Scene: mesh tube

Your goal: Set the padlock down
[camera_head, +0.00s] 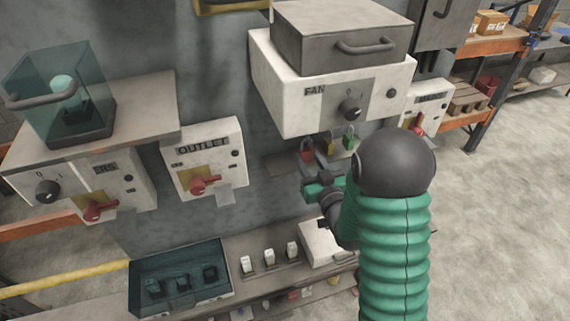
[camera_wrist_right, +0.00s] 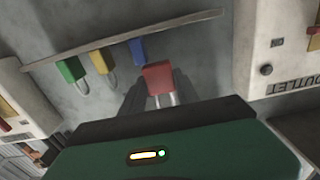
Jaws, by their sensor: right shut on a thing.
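My right gripper (camera_head: 310,172) is shut on a red padlock (camera_wrist_right: 158,77), just below the FAN box. In the right wrist view the padlock's body sits between the fingertips and its pale shackle faces the gripper. In the head view the red padlock (camera_head: 306,156) shows just past the fingers. A green padlock (camera_wrist_right: 70,70), a yellow padlock (camera_wrist_right: 99,63) and a blue padlock (camera_wrist_right: 138,51) line up along a thin ledge (camera_wrist_right: 190,23) beside it. I cannot tell whether the red one touches the ledge. My left gripper is not in view.
The white FAN box (camera_head: 290,90) overhangs the padlocks. The OUTLET box (camera_head: 202,160) with a red handle is to the left. Below are a lower shelf (camera_head: 262,240) with small white-topped items and a dark tray (camera_head: 215,287). Open floor lies right.

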